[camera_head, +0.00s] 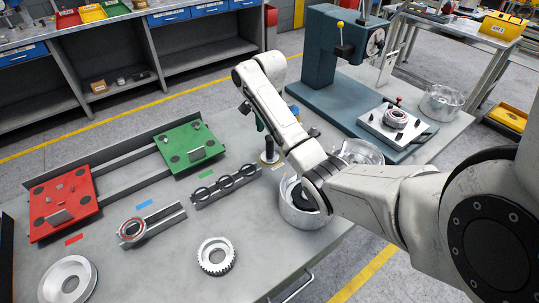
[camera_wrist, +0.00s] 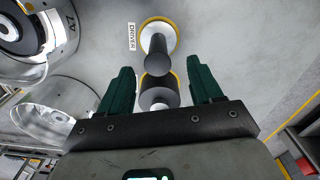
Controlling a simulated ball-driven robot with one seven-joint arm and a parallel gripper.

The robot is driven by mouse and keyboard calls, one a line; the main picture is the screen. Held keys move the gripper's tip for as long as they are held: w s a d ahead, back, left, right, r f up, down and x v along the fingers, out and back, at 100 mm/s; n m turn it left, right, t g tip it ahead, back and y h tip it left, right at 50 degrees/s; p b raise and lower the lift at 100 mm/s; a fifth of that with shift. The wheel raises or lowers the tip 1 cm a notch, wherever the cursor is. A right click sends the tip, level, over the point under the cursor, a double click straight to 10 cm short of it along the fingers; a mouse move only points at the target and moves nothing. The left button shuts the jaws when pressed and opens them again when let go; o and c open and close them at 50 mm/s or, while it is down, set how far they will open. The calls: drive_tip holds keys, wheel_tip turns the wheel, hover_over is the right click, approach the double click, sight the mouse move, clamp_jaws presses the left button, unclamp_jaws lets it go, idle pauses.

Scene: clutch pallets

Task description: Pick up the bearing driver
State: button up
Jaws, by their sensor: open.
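The bearing driver (camera_head: 269,157) stands on the bench in the head view, with a dark base and yellow ring, partly hidden by my arm. In the wrist view, a pale disc with a yellow rim and dark cylinder (camera_wrist: 156,58) stands beside a "DRIVER" label (camera_wrist: 131,36). A second dark cylinder with a yellow edge (camera_wrist: 157,91) shows closer to the gripper body. My gripper (camera_wrist: 160,68) is open, its green fingers on either side of these parts. No finger contact is visible.
Metal bowls (camera_head: 300,207) (camera_head: 362,152) stand close to my arm. A green press (camera_head: 325,60) stands behind. A rack of black rings (camera_head: 225,184), a gear (camera_head: 216,256), a green pallet (camera_head: 190,147) and a red pallet (camera_head: 62,203) lie to the left.

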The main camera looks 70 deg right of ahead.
sight(270, 146)
wheel_tip(270, 146, down, 3)
drive_tip(key=shift+r+b, duration=0.2)
drive_tip(key=shift+b, duration=0.15)
drive_tip(key=shift+s+a+f+p, duration=0.1)
drive_tip(key=shift+f+p, duration=0.2)
drive_tip(key=shift+f, duration=1)
drive_tip(key=shift+s+f+p, duration=0.1)
drive_tip(key=shift+f+p, duration=0.2)
drive_tip(key=shift+f, duration=0.95)
drive_tip(key=shift+c, duration=0.3)
clamp_jaws()
drive_tip(key=shift+r, duration=0.1)
